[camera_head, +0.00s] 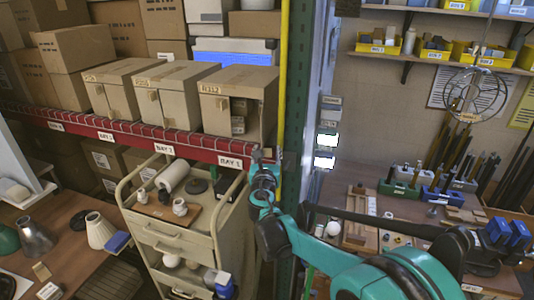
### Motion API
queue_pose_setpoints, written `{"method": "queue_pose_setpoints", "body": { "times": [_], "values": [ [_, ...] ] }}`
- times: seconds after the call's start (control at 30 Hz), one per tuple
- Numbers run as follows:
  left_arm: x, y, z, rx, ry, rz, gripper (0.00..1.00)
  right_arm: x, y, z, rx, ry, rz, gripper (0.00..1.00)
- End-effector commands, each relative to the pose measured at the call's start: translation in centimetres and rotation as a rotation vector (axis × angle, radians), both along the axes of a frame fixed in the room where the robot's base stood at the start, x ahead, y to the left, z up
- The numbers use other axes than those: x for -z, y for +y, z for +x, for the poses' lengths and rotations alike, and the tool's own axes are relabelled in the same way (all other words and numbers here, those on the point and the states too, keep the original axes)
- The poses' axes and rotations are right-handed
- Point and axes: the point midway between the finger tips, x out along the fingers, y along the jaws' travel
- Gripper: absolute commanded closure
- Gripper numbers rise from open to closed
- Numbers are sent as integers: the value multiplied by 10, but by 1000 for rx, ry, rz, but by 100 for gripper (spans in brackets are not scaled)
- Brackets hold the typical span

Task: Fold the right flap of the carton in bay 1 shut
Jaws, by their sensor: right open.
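The rightmost carton (253,84) stands on the red-edged shelf above the label that seems to read BAY 1 (231,162). The left part of its front is covered by cardboard, and the right part is open, with small items (239,117) showing inside. I cannot clearly make out the right flap at the carton's right edge. My right gripper (264,157) is open and empty, just below and right of the carton's lower front corner, by the shelf's end. I see no contact with the carton. My left gripper is out of view.
A green upright post (296,90) and a yellow pole (283,60) stand close right of the carton. Two more cartons (178,90) stand to its left. A cream trolley (190,235) with parts stands below. A workbench (345,180) with tools is at right.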

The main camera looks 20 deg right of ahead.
Motion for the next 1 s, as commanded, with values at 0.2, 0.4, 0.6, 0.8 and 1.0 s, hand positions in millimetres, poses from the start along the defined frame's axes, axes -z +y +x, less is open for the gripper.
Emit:
{"method": "queue_pose_setpoints", "body": {
  "times": [0.2, 0.4, 0.6, 0.8, 1.0],
  "values": [
    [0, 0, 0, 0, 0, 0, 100, 0, -1, 2, 0, 0, 1, 52],
    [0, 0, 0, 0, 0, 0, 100, 0, -1, 2, 0, 0, 1, 86],
    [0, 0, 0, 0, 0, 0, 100, 0, -1, 2, 1, 0, 1, 100],
    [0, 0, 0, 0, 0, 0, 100, 0, -2, 2, 3, 0, 1, 100],
    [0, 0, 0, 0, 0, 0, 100, 0, 1, 2, 29, 0, 1, 100]
  ]
}}
